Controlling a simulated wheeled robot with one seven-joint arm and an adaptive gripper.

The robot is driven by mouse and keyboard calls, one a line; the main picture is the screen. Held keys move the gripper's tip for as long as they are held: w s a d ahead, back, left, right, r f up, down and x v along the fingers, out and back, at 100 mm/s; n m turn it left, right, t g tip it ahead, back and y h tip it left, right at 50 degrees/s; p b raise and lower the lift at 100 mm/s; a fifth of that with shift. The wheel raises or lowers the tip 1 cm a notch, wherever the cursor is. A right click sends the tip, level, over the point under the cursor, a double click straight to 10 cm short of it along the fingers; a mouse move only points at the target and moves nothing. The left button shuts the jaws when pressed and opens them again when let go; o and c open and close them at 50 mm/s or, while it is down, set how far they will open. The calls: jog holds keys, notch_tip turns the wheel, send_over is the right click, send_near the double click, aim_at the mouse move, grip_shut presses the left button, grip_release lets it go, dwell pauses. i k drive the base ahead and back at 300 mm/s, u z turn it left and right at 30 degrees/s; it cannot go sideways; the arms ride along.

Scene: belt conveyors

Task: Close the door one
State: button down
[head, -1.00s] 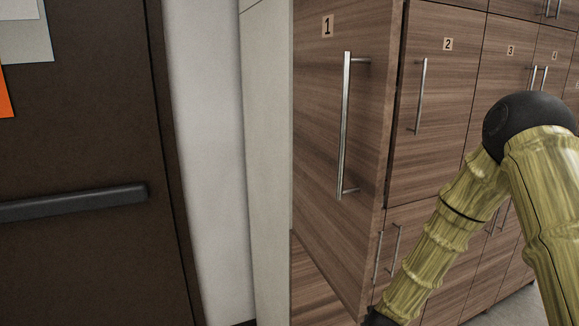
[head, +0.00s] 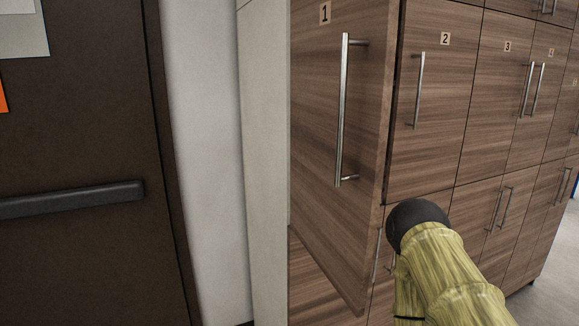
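Door one (head: 365,110) is a brown wood-grain cabinet door marked "1" with a long vertical metal handle (head: 342,110). It stands ajar: its right edge sticks out from the cabinet front, and a dark gap shows beside door two (head: 437,100). Its lower edge hangs out over the lower cabinet. My arm, with yellow-green links and a black joint, is at the lower right, in front of the lower doors. My gripper is out of the picture, so its state and its distance from the door are hidden.
Other numbered cabinet doors, including door three (head: 503,100), run off to the right and look shut. A pale wall panel (head: 262,160) is left of the cabinet. A dark door with a push bar (head: 70,201) is at far left. Some floor (head: 545,285) shows at lower right.

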aim_at(343, 52)
jog(key=z, duration=0.5)
jog(key=k, duration=1.1)
jog(key=u, duration=0.3)
jog(key=i, duration=0.7)
jog(key=u, duration=0.3)
